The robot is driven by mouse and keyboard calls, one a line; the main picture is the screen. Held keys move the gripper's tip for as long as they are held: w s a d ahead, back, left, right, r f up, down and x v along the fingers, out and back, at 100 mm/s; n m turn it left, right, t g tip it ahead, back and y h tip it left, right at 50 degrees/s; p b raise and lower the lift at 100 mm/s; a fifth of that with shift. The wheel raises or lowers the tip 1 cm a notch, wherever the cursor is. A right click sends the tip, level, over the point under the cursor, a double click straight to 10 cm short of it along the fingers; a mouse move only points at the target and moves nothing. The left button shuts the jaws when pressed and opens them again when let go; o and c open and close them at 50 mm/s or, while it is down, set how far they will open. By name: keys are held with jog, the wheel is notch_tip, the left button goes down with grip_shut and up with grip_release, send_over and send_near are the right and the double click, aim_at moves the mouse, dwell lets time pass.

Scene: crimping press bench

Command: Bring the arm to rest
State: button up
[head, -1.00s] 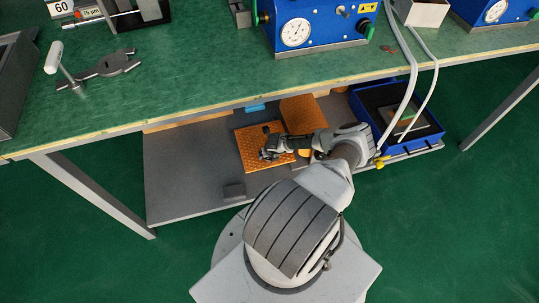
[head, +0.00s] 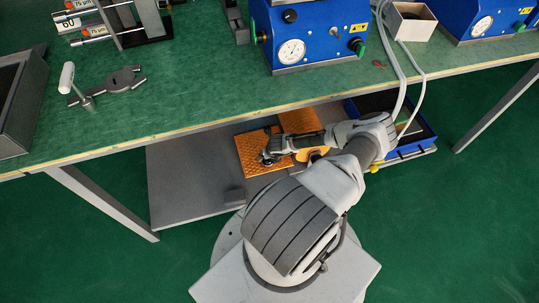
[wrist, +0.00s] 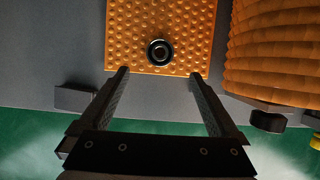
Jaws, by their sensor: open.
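My gripper (head: 268,157) is low over the grey shelf under the bench, at the orange bumpy mat. In the wrist view my gripper (wrist: 160,77) is open, with nothing between its two fingers. A small black round part with a ring-like top (wrist: 158,52) lies on the orange mat (wrist: 190,25), just beyond the fingertips and roughly midway between them. In the head view my arm reaches in under the bench edge, and its wrist and forearm hide part of the shelf.
An orange ribbed object (wrist: 275,60) stands close to the right of the gripper. A blue bin (head: 421,133) stands at the right.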

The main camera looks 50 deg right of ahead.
jog(key=shift+s+a+r, duration=0.15)
jog(key=shift+s+r, duration=0.1)
jog(key=shift+r, duration=0.35)
